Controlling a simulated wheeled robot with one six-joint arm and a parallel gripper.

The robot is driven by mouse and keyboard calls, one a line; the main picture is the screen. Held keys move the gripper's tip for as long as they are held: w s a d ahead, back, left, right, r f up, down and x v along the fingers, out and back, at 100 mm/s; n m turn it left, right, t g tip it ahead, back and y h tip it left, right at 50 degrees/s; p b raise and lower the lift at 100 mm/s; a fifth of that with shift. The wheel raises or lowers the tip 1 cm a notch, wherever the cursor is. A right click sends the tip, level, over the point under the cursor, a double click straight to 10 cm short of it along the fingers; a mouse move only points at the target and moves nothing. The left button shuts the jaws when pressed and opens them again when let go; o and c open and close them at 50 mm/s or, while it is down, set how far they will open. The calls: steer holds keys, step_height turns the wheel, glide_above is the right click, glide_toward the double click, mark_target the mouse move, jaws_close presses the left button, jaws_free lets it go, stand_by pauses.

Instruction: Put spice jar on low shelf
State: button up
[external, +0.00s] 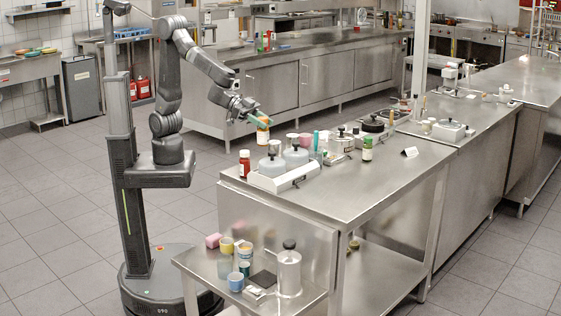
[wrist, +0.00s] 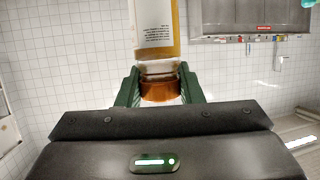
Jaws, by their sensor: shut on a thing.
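My gripper (external: 254,118) is shut on a spice jar (external: 262,133) with orange contents and a pale label. It holds the jar in the air near the left end of the steel counter. In the wrist view the jar (wrist: 155,28) stands between the green fingers of my gripper (wrist: 160,82), with its printed label above and an orange-brown part between the fingertips. A low shelf (external: 385,275) lies under the counter top, partly hidden by the counter's side panel.
On the counter (external: 375,185) stand a red jar (external: 244,164), a green-lidded jar (external: 367,149), pale canisters (external: 296,157) and a small white card (external: 410,152). The counter's front right is clear.

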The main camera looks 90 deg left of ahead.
mark_target(259, 128)
steer(key=s, duration=0.1)
steer(key=s+f+m+h, duration=0.1)
steer(key=s, duration=0.1)
steer(key=shift+s+a+g, duration=0.15)
steer(key=shift+s+g, duration=0.15)
steer(key=shift+g, duration=0.1)
steer(key=w+a+f+n+t+y+p, duration=0.1)
steer(key=w+a+n+y+p, duration=0.3)
steer(key=a, duration=0.9)
steer(key=w+a+f+n+t+y+p, duration=0.15)
steer(key=w+a+n+y, duration=0.35)
steer(key=a, duration=0.7)
steer(key=w+a+f+n+y+p, duration=0.25)
steer(key=w+a, duration=0.35)
steer(key=a, duration=0.7)
step_height(259, 128, up, 8)
steer(key=m+h, duration=0.2)
steer(key=m, duration=0.1)
steer(key=w+d+f+m+h+b, duration=0.3)
steer(key=w+d+f, duration=0.1)
steer(key=w+d, duration=0.75)
steer(key=w+d+f+m+h+b, duration=0.25)
steer(key=w+d, duration=0.55)
steer(key=w, duration=0.6)
steer(key=shift+g+h, duration=0.25)
steer(key=shift+h, duration=0.15)
step_height(259, 128, down, 11)
steer(key=b, duration=0.8)
steer(key=shift+r, duration=0.2)
